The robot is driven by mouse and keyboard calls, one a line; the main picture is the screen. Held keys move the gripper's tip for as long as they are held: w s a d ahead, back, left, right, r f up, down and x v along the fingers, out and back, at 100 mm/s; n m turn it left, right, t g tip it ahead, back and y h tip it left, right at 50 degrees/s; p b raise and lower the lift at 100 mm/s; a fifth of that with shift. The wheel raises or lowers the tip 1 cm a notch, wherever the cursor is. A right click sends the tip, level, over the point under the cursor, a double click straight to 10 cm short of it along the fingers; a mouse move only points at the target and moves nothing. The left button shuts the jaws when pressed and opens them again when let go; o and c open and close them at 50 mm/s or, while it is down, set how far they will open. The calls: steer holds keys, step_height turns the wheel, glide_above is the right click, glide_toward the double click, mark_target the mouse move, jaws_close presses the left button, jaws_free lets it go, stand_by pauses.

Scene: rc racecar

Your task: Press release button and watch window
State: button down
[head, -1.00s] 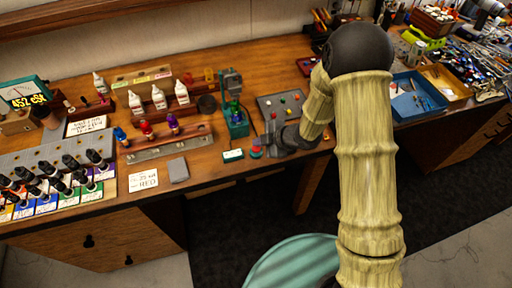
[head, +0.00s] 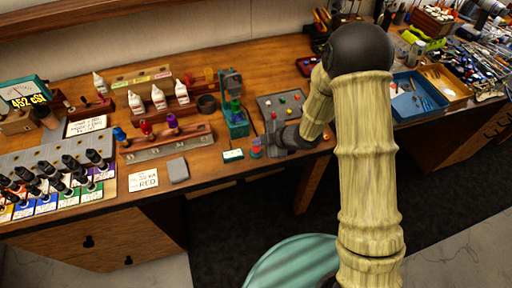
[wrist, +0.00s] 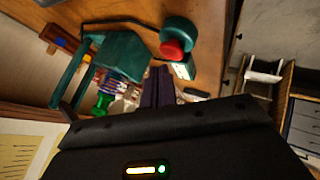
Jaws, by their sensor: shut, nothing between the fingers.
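The round red button (head: 256,150) sits on a teal base near the table's front edge, just left of my gripper (head: 269,146) in the head view. In the wrist view the red button (wrist: 172,49) is on its teal base, beyond and slightly right of my shut, dark gripper fingers (wrist: 158,80). I cannot tell whether the fingers touch it. The green device (head: 235,118) stands behind the button. It also shows in the wrist view (wrist: 118,56), with a bright green part below. I cannot make out which part is the window.
A small white label (head: 233,155) lies left of the button. A grey panel with coloured knobs (head: 283,108) lies behind my gripper. A meter (head: 27,92) with yellow digits stands at the far left. Several white bottles (head: 158,98) stand left of the green device.

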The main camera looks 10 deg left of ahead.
steer(key=shift+f+b, duration=0.3)
steer(key=shift+f, duration=0.15)
